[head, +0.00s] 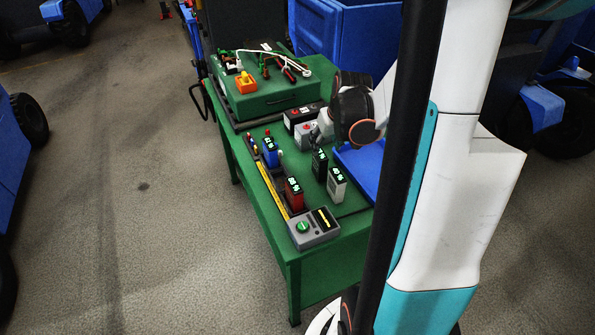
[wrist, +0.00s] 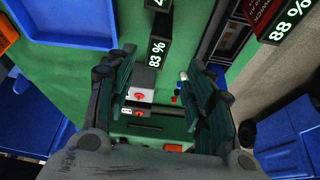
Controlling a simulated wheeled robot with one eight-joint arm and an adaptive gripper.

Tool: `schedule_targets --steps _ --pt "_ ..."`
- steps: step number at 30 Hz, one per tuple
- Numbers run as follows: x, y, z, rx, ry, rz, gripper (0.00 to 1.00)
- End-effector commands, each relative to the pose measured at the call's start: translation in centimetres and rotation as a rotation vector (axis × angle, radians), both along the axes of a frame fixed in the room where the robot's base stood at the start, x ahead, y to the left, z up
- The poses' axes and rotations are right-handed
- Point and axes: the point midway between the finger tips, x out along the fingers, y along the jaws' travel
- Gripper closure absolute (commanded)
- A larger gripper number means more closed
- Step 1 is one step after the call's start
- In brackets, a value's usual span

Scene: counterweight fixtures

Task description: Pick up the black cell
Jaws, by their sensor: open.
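The black cell (head: 320,166) stands upright on the green table top, beside a grey-white cell (head: 337,185). In the wrist view the black cell (wrist: 150,76) shows a lit "83 %" on its top and lies just beyond the gap between my fingertips. My gripper (head: 321,132) is over the table, behind the black cell as the head view sees it. In the wrist view my gripper (wrist: 158,60) is open, with one finger on each side and nothing visibly held. Whether a finger touches the cell I cannot tell.
A blue cell (head: 271,153) and a red cell (head: 293,194) stand along the table's left side. A grey box with a green knob (head: 315,229) sits at the front corner. A blue tray (head: 361,170) lies right of the cells. A green case (head: 270,98) stands behind.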

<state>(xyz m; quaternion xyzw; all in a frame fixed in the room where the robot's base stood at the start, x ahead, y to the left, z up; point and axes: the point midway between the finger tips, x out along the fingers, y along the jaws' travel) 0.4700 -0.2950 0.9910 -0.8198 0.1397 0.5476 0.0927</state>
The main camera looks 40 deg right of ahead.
Motion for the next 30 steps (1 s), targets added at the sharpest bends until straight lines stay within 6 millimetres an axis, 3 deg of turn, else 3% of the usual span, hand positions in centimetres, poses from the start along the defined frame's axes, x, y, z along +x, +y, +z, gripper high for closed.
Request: schedule_targets --steps 12,22,30 --pt "2.6 -0.9 -6.7 0.000 -0.001 0.000 0.52" --pt "3.3 -1.2 -8.4 0.000 0.000 0.000 0.52" --pt "4.9 -2.0 -11.8 0.001 0.000 0.000 0.52"
